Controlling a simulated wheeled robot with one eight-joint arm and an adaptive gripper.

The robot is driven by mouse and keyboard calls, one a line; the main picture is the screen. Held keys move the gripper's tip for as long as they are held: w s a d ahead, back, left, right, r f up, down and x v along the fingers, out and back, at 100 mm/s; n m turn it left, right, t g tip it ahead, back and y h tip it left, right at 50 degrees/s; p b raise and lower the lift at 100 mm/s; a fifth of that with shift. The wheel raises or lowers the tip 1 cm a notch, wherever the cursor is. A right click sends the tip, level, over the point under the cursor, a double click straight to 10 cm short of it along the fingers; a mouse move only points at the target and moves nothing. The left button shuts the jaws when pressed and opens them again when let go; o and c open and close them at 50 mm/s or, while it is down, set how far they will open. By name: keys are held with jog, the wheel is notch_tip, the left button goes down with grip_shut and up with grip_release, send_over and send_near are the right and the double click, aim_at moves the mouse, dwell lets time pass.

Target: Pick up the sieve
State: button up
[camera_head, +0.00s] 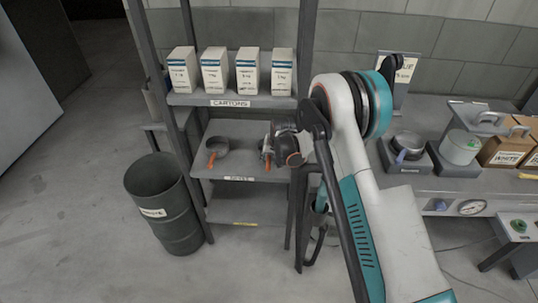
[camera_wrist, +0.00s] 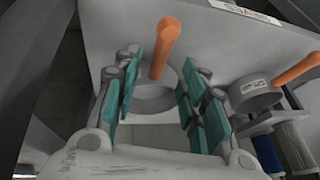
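Two round grey vessels with orange handles are on the middle shelf. The left one (camera_head: 217,147) stands clear of my gripper; it shows at the right in the wrist view (camera_wrist: 255,94), with a white label on its side. The other, whose orange handle (camera_head: 266,160) shows beside my gripper (camera_head: 287,150), appears in the wrist view as a grey ring (camera_wrist: 155,97) with its handle (camera_wrist: 165,42) pointing up. My gripper's teal fingers (camera_wrist: 160,90) are open, one set on each side of this ring. I cannot tell if they touch it. Which vessel is the sieve is unclear.
Several white cartons (camera_head: 229,70) stand on the shelf above. Shelf posts (camera_head: 306,40) stand close to my arm. A dark bin (camera_head: 165,203) is left of the rack. A bench (camera_head: 440,184) with a pan (camera_head: 408,145) and boxes is at right. The lower shelf looks empty.

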aim_at(269, 159)
jog(key=b+x, duration=0.1)
jog(key=x, duration=0.3)
jog(key=shift+d+f, duration=0.1)
jog(key=shift+s, duration=0.1)
jog(key=shift+c, duration=0.3)
grip_shut()
jog(key=shift+r, duration=0.2)
